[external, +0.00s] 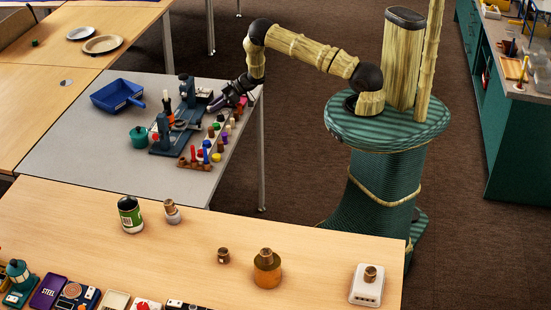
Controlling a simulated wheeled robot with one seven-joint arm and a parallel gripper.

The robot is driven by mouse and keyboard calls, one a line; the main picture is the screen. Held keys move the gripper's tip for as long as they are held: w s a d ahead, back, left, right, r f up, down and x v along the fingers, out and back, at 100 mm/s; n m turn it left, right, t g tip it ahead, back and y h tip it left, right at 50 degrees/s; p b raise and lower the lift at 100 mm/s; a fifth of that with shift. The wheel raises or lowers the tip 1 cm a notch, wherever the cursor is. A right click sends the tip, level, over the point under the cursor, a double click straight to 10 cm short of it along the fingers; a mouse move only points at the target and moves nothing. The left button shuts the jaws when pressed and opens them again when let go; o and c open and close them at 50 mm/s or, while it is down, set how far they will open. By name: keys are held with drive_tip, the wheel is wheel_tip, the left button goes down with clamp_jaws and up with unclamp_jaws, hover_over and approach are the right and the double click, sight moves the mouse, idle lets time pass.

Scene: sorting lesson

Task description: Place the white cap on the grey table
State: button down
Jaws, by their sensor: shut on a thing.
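My gripper (219,102) is low over the right part of the grey table (75,143), among the small coloured pieces near the table's right edge. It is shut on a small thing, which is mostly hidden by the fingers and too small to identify. I cannot pick out the white cap with certainty in this view. My arm reaches to the grey table from the right.
A blue tray (117,95), a green pot (139,137) and a dark blue apparatus (176,135) stand on the grey table. A rack of coloured pegs (194,166) lies right of them. The table's front left is clear. A wooden table (190,262) stands in front.

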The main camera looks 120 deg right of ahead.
drive_tip(key=c, duration=1.5)
unclamp_jaws()
drive_tip(key=shift+f, duration=0.15)
drive_tip(key=shift+r, duration=0.25)
drive_tip(key=v, duration=1.2)
drive_tip(key=shift+w, duration=0.15)
